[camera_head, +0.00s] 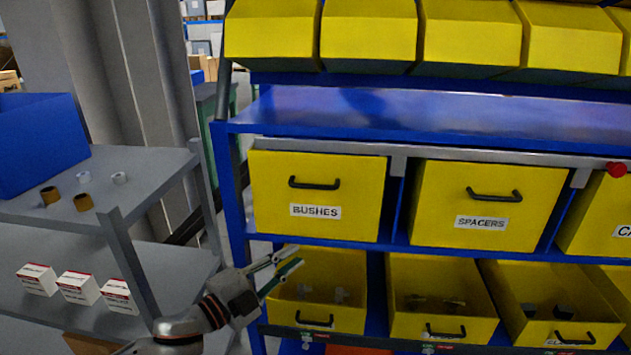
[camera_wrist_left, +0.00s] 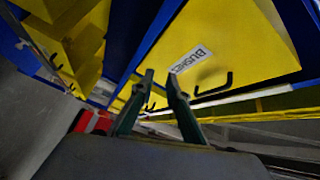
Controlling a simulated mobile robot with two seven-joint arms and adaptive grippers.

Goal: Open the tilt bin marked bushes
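The tilt bin marked BUSHES (camera_head: 318,197) is a yellow box front in the middle row of the blue rack. It sits upright and shut in its bay. Its black handle (camera_head: 314,184) is above the white label (camera_head: 316,212). In the left wrist view the bin (camera_wrist_left: 235,45) fills the upper right, with its handle (camera_wrist_left: 213,87) right of the fingertips. My left gripper (camera_head: 299,257) is below the bin front, in front of the lower row. Its fingers are apart with nothing between them; it also shows in the left wrist view (camera_wrist_left: 160,75). No contact with the handle shows. My right gripper is not in view.
The SPACERS bin (camera_head: 485,205) is to the right, shut. Below, an open yellow bin (camera_head: 345,262) holds small parts beside my left gripper. A steel rail with a red knob (camera_head: 617,169) runs above the bins. A grey shelf (camera_head: 150,180) stands at left.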

